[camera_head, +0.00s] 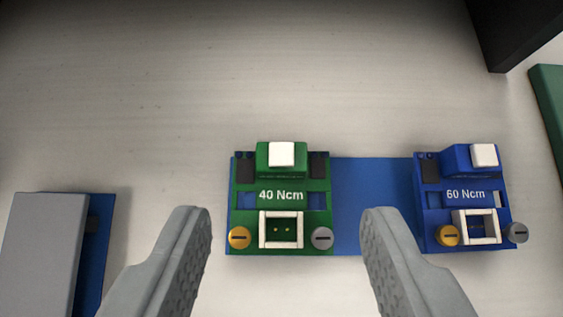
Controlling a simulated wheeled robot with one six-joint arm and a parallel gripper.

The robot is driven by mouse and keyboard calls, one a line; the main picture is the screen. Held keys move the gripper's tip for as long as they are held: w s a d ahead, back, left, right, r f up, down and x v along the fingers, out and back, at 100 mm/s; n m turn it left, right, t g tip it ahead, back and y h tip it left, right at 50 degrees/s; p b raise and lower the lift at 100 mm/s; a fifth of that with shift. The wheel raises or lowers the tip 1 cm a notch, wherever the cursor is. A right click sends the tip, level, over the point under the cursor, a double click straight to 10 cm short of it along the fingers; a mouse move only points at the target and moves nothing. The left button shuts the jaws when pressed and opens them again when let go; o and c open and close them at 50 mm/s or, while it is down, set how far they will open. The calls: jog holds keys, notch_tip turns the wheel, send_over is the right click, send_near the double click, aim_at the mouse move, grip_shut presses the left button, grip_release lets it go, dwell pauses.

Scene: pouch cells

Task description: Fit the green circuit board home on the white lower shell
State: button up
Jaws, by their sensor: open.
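My gripper (284,214) is open, with its two grey fingers wide apart and nothing seen between the tips. No white lower shell can be made out in this view. No part is clearly the green circuit board. A green slab (550,100) is cut off by the right edge, and I cannot tell what it is. In the picture, the fingertips lie to either side of the front part of a green unit marked "40 Ncm" (281,195); I cannot tell the height between them.
The green unit and a blue unit marked "60 Ncm" (466,194) stand on a blue plate (372,200). A grey block (42,250) on a blue base (98,245) is at lower left. A dark block (515,30) is at upper right. The pale table (230,80) is clear behind.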

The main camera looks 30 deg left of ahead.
aim_at(281, 164)
jog(key=shift+x, duration=2.45)
jog(key=shift+w+a+r, duration=0.15)
jog(key=shift+a+r, duration=0.05)
jog(key=c, duration=1.1)
jog(key=shift+r, duration=5.05)
grip_shut()
